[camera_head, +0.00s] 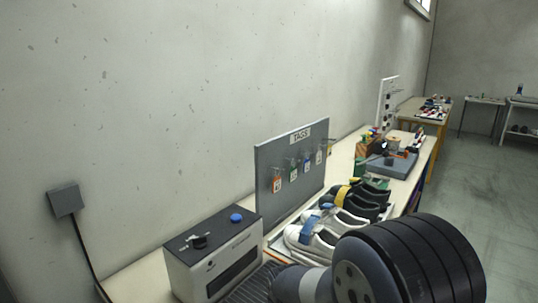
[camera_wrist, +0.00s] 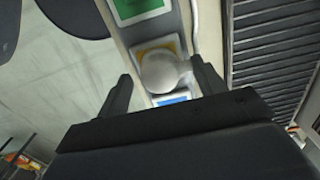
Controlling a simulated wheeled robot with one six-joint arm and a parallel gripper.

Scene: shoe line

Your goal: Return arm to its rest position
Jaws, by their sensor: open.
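My gripper (camera_wrist: 165,84) shows in the wrist view, with its two dark fingers spread apart and nothing held between them. A round grey knob or lever end (camera_wrist: 160,72) shows between the fingertips in the picture. I cannot tell how far it is from them. It lies over a narrow panel with a green label (camera_wrist: 140,9), a yellow-orange label (camera_wrist: 155,46) and a blue label (camera_wrist: 171,99). In the head view my arm fills the lower right, and the gripper is hidden there.
A white-grey machine (camera_head: 218,260) with a blue button (camera_head: 236,217) stands on the bench near my arm. Dark slats (camera_wrist: 272,65) lie right in the wrist view. Open floor (camera_head: 470,170) lies right.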

